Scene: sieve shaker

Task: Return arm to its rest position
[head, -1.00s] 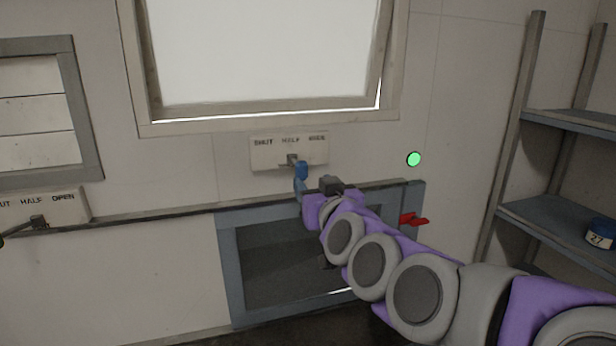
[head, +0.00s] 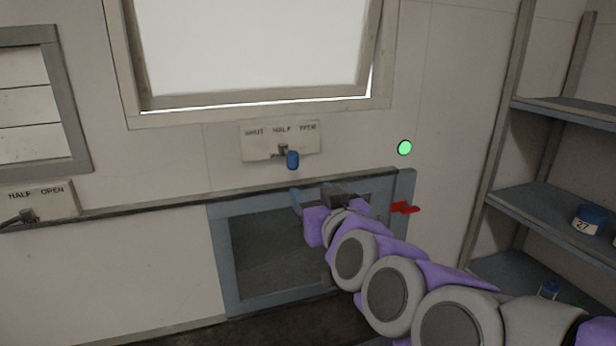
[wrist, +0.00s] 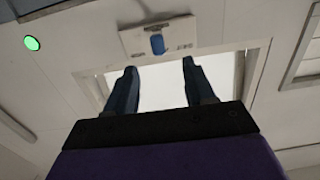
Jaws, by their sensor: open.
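My purple and grey arm reaches in from the lower right in the head view. My gripper (head: 300,197) is near the top edge of the blue-grey framed opening, below the labelled plate and apart from the blue lever knob. In the wrist view my gripper (wrist: 160,83) has two dark blue fingers spread wide with nothing between them. The blue lever knob (head: 293,160) sticks out from the white plate (head: 255,145) marked SHUT, HALF and OPEN. The knob also shows in the wrist view (wrist: 157,45), beyond the fingertips.
A blue-grey framed opening (head: 222,262) is behind my arm, with a red handle (head: 405,208) at its right. A green light (head: 404,148) is on the wall. A shelf unit (head: 540,212) with a jar labelled 27 (head: 590,222) stands at right. A second lever plate (head: 55,203) is at left.

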